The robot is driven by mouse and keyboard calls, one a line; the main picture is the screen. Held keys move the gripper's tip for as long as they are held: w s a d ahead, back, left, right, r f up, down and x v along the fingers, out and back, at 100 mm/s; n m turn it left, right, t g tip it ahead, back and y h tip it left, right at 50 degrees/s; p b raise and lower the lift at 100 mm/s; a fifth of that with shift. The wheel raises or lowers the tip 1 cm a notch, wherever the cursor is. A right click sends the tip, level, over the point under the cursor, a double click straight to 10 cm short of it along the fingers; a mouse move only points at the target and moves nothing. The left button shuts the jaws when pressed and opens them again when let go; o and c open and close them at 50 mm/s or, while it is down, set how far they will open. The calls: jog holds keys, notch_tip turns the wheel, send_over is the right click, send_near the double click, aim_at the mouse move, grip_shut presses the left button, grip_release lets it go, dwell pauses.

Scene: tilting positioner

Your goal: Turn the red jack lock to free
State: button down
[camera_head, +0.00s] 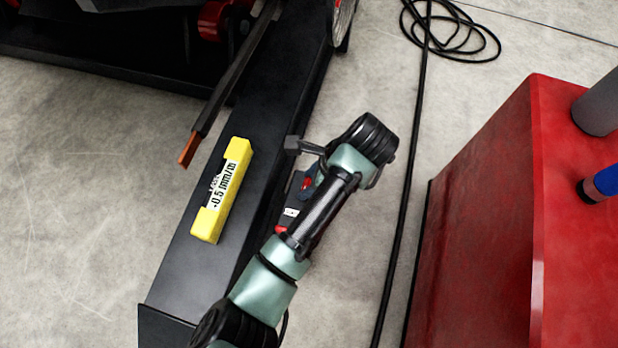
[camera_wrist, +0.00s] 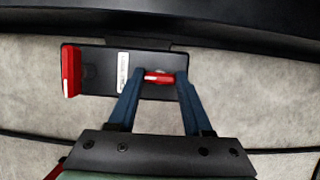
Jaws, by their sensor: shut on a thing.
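The red jack lock (camera_wrist: 159,77) is a small red handle on a dark plate (camera_wrist: 101,82) fixed to the side of a black beam. In the wrist view it lies crosswise between the tips of the two blue fingers of my gripper (camera_wrist: 158,82). The gripper is shut on it. A white label (camera_wrist: 123,72) sits left of the lock, and a larger red block (camera_wrist: 71,72) is at the plate's left end. In the head view a bit of the lock's red (camera_head: 307,183) shows beside my arm, which hides much of the plate. The label's text is too small to read.
A yellow spirit level (camera_head: 222,190) lies on the black beam (camera_head: 185,262), near a dark bar with an orange tip (camera_head: 189,150). A red cabinet (camera_head: 480,230) stands at the right. A black cable (camera_head: 408,190) runs along the floor between beam and cabinet.

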jog(key=shift+r+n+p, duration=0.3)
jog(key=shift+r+p, duration=0.05)
jog(key=shift+p, duration=1.25)
jog(key=p, duration=0.3)
jog(key=shift+s+r+n+g, duration=0.1)
jog(key=shift+n+g, duration=0.2)
jog(key=shift+n, duration=0.1)
jog(key=n+p, duration=0.1)
jog(key=p, duration=0.1)
jog(key=shift+p, duration=0.35)
jog(key=shift+f+n+g+p, duration=0.25)
jog(key=shift+n+g+p, duration=0.35)
jog(key=shift+n+p, duration=0.4)
jog(key=shift+w+f+n+g, duration=0.2)
jog(key=shift+n+g, duration=0.3)
jog(key=shift+n, duration=0.7)
jog(key=n, duration=0.2)
jog(key=n+g, duration=0.1)
jog(key=n, duration=0.1)
jog(key=shift+w+n+g+h, duration=0.1)
jog(key=shift+n+g+h, duration=0.2)
jog(key=shift+h, duration=0.1)
jog(key=n+h, duration=0.1)
jog(key=n, duration=0.2)
jog(key=n+g+h+b, duration=0.1)
jog(key=n, duration=0.2)
jog(key=shift+w+a+b, duration=0.1)
jog(key=shift+a+b, duration=0.05)
jog(key=shift+b, duration=0.15)
jog(key=shift+n, duration=0.4)
